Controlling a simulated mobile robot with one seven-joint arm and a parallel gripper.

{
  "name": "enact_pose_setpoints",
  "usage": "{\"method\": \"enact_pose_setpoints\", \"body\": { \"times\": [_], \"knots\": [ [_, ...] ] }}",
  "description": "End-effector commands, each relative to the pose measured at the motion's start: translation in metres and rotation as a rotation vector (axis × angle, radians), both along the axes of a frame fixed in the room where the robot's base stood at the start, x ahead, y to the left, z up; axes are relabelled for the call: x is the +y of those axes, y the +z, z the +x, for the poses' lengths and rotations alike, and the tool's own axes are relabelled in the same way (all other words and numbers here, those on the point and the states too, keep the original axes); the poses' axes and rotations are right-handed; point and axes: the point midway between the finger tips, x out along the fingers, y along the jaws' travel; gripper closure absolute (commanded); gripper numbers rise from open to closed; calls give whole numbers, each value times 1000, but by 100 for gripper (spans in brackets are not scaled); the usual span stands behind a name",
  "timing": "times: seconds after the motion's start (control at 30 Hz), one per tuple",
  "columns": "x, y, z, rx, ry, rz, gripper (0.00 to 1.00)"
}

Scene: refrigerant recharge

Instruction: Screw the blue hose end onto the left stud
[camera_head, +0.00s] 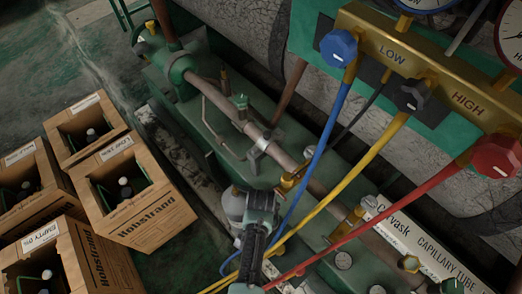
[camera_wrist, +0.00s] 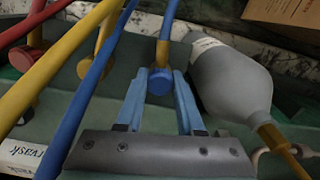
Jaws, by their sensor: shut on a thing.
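In the wrist view my gripper (camera_wrist: 160,76) is shut on the blue hose end (camera_wrist: 160,84), a round blue nut below a brass sleeve. The blue hose (camera_head: 325,150) hangs from the manifold's LOW side in the head view and runs down past my gripper (camera_head: 262,200). The hose end itself is hidden or too small there. A brass fitting (camera_head: 289,182) on the pipe, right of my gripper, looks like the left stud. A second brass fitting (camera_head: 350,220) stands further right. I cannot make out a stud under the blue nut, or whether they touch.
The yellow hose (camera_head: 345,180) and red hose (camera_head: 385,226) cross to the right of my gripper. A grey bottle (camera_wrist: 230,80) lies close beside my fingers in the wrist view. Cardboard boxes (camera_head: 150,208) stand on the floor at left. The brass manifold (camera_head: 420,60) is upper right.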

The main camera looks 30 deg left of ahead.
Motion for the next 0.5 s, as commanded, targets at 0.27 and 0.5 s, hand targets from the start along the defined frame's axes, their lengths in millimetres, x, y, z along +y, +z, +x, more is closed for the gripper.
{"method": "enact_pose_setpoints", "body": {
  "times": [0.27,0.5],
  "knots": [
    [1,0,2,-7,-28,2,100],
    [1,1,2,-5,-170,2,100]
  ]
}}
